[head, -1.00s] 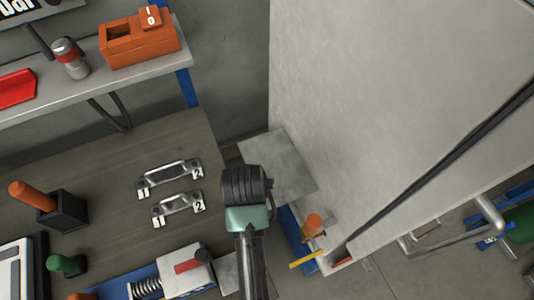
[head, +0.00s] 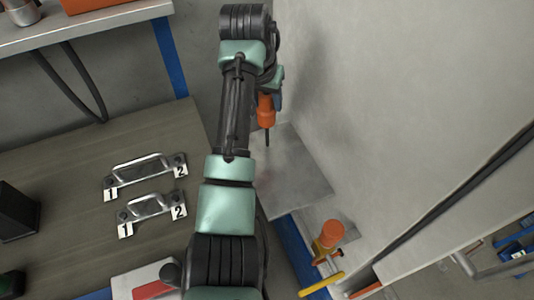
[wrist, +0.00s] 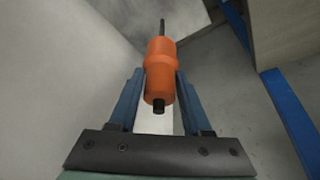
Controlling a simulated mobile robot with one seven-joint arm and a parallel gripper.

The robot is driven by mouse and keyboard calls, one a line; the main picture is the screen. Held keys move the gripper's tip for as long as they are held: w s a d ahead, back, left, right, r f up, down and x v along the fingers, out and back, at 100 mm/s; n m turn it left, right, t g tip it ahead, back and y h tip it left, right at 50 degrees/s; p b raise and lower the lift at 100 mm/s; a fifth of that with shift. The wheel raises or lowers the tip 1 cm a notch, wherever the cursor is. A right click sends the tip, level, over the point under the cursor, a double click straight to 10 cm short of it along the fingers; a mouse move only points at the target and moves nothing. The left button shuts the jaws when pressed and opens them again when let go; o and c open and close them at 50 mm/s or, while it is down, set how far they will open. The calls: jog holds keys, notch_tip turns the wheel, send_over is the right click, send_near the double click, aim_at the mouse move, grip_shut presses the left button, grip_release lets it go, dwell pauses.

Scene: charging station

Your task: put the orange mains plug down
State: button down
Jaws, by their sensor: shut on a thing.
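The orange mains plug (head: 265,110) hangs from my gripper (head: 276,98), with a thin dark end pointing down in the head view. In the wrist view the plug (wrist: 160,68) sits between the two blue fingers of my gripper (wrist: 159,80), which are shut on it. It is held beside the tall pale wall panel, above or near a bare grey plate (head: 295,185); I cannot tell the exact height. My own arm hides part of the gripper in the head view.
A brown bench (head: 80,150) carries two metal handles (head: 145,172) tagged 1 and 2. The pale panel (head: 400,90) stands right of the gripper. An orange-topped fitting (head: 330,233) with a yellow bar is below the plate. A shelf (head: 90,32) is upper left.

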notch_tip(320, 180, down, 10)
jog(key=shift+w+d+r+b, duration=0.1)
jog(key=shift+b, duration=0.35)
jog(key=shift+c, duration=1.7)
grip_release()
